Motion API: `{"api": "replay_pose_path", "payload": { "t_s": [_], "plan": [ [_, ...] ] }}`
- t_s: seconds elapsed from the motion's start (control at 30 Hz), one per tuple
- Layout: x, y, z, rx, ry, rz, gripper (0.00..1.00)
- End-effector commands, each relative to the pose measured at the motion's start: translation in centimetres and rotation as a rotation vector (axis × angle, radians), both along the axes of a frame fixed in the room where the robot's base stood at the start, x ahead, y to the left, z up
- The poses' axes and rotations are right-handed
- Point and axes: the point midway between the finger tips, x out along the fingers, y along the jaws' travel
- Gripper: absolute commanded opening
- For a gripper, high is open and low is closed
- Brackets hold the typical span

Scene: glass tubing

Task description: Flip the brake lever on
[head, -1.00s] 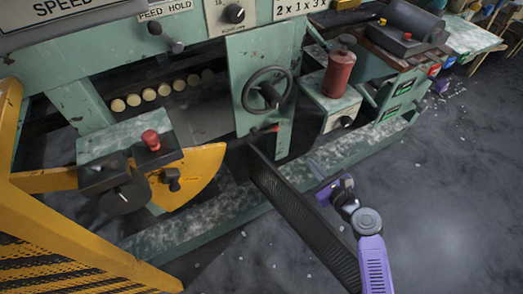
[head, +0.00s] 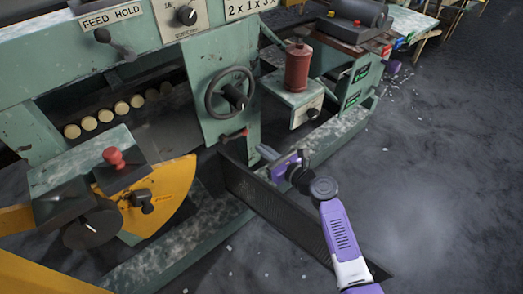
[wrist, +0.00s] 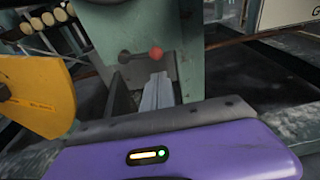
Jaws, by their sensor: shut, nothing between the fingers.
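A short lever with a red ball knob (head: 243,132) sticks out of the green post under the black handwheel. I take it as the brake lever, though no label on it can be read. In the wrist view its red ball (wrist: 156,53) is at the right end of a dark rod that lies nearly level. My gripper (head: 262,151) is shut and empty, just right of and below the lever in the head view. In the wrist view the grey fingers (wrist: 157,80) point at the post, just below the ball. A gap to the ball seems to remain.
A dark mesh panel (head: 275,215) stands beneath my arm. The black handwheel (head: 231,93) is above the lever. A yellow plate (head: 160,200) and a box with a red knob (head: 114,157) are at left. Open floor (head: 430,150) lies at right.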

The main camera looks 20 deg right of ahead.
Motion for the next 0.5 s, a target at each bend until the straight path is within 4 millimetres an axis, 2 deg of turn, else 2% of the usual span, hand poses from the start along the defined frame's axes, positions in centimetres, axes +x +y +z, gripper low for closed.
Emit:
{"api": "replay_pose_path", "payload": {
  "t_s": [0.1, 0.3, 0.5],
  "plan": [
    [2.2, 0.8, -0.8, 0.000, -0.002, 0.002, 0.00],
    [5.2, 1.7, -1.3, -0.001, -0.002, 0.001, 0.00],
    [6.9, 2.3, -1.5, -0.001, 0.000, 0.001, 0.00]
  ]
}}
